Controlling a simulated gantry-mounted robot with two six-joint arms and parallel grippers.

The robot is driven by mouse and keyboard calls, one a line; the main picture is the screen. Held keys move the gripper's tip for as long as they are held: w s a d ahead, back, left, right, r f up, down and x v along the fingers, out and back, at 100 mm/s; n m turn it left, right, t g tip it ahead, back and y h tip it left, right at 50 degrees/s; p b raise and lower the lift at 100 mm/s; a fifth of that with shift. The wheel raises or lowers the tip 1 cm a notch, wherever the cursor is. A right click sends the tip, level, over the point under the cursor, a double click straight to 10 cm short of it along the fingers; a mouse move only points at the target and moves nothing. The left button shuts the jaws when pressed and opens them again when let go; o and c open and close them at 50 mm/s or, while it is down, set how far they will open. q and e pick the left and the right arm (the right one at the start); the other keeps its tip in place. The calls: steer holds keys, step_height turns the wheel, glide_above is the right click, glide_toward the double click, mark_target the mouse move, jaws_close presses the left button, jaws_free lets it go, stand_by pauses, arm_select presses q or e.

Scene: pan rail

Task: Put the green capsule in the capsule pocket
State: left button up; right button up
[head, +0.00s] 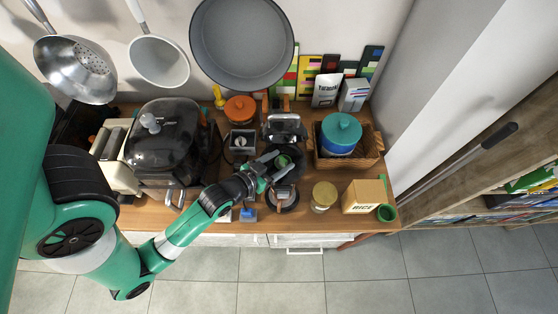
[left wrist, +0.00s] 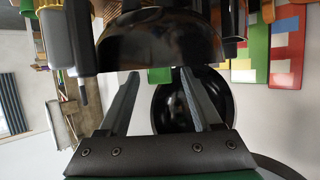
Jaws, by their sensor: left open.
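A small green piece (head: 284,160), which looks like the green capsule, shows against a dark round dish (head: 298,166) in the head view. My left gripper (head: 276,166) is open, with its fingers close to the green piece; I cannot tell whether they touch it. In the left wrist view the open fingers (left wrist: 160,76) point toward a black dome-like shape (left wrist: 160,42) and a black bowl-like shape (left wrist: 215,98). A bit of green (left wrist: 160,75) shows between the fingertips. I cannot make out the capsule pocket for certain. My right gripper is not in view.
A small appliance (head: 284,127) stands behind the gripper, and a round-based one (head: 284,197) in front. A basket (head: 371,160) with a teal-lidded pot (head: 341,130), a jar (head: 324,196) and a rice box (head: 364,196) stand to the right. A large pan (head: 242,45) hangs above.

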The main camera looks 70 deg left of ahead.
arm_select(q)
steer(key=shift+r, duration=0.2)
steer(key=v, duration=1.2)
steer(key=shift+p, duration=0.45)
